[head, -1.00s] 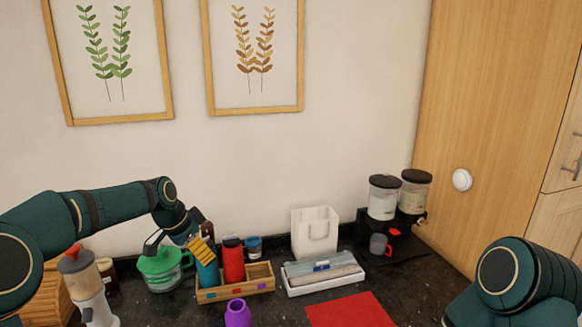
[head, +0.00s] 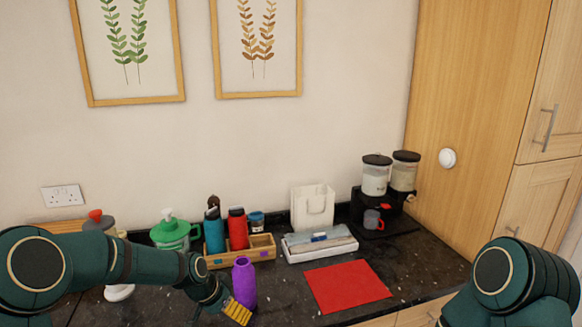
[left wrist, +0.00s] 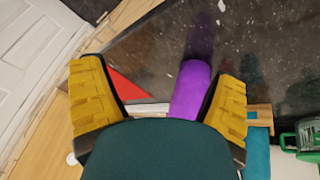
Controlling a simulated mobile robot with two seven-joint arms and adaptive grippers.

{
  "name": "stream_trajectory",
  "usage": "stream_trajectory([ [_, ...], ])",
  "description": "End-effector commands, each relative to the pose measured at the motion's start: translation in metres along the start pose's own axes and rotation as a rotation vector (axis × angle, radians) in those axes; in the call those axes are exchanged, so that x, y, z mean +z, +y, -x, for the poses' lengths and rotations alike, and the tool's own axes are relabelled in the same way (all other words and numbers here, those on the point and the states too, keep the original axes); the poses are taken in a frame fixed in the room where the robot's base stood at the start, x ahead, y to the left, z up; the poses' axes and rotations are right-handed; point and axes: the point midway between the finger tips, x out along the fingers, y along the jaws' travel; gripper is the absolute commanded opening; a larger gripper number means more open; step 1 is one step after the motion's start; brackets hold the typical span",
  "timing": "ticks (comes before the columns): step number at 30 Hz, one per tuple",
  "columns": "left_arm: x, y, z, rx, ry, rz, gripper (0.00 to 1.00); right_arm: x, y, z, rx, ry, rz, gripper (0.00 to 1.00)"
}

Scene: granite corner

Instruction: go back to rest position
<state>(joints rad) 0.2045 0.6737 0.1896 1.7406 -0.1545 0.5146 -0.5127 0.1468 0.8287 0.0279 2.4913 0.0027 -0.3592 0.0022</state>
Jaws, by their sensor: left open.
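My left gripper (head: 236,312) is open in the head view, low at the counter's front, just in front of the purple bottle (head: 244,284). The bottle stands upright on the dark counter, and the gripper hides part of its base. In the left wrist view, my yellow finger pads (left wrist: 160,100) are spread wide. The purple bottle (left wrist: 190,88) shows between them in the picture, nearer the right pad; I cannot tell whether they touch. My right arm shows at the lower right of the head view, but its gripper is out of frame.
A wooden caddy (head: 222,262) holds a blue bottle (head: 214,231) and a red bottle (head: 237,229). A green-lidded jug (head: 172,234) stands left of it. A red mat (head: 346,286) lies right of the gripper. A white tray (head: 318,252) and a dispenser (head: 376,176) are behind.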

Motion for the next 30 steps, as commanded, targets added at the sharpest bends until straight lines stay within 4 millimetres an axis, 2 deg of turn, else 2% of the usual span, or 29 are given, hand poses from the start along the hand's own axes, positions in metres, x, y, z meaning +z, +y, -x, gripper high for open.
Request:
stream_trajectory([
  [1,0.026,0.013,-0.034,0.017,-0.011,0.054,0.88,0.003,0.005,-0.012,0.001,-0.002,0.000,0.87],
  [5,0.085,0.045,-0.095,0.034,-0.021,0.218,0.88,0.007,0.011,-0.031,0.004,-0.006,0.000,0.87],
  [6,0.105,0.056,-0.111,0.037,-0.025,0.270,0.88,0.008,0.013,-0.037,0.004,-0.007,0.000,0.87],
  [10,0.173,0.088,-0.151,0.029,-0.045,0.443,0.88,0.011,0.020,-0.055,0.007,-0.009,-0.001,0.87],
  [12,0.205,0.103,-0.164,0.018,-0.054,0.526,0.88,0.013,0.023,-0.063,0.008,-0.010,-0.001,0.87],
  [15,0.241,0.118,-0.173,-0.002,-0.064,0.620,0.88,0.014,0.026,-0.071,0.010,-0.011,-0.001,0.87],
  [18,0.262,0.127,-0.175,-0.017,-0.068,0.676,0.88,0.015,0.027,-0.075,0.010,-0.012,0.000,0.87],
  [21,0.270,0.130,-0.174,-0.025,-0.069,0.701,0.88,0.015,0.028,-0.076,0.011,-0.012,0.000,0.87],
  [30,0.270,0.131,-0.173,-0.026,-0.067,0.703,0.88,0.015,0.027,-0.075,0.010,-0.011,0.000,0.87],
])
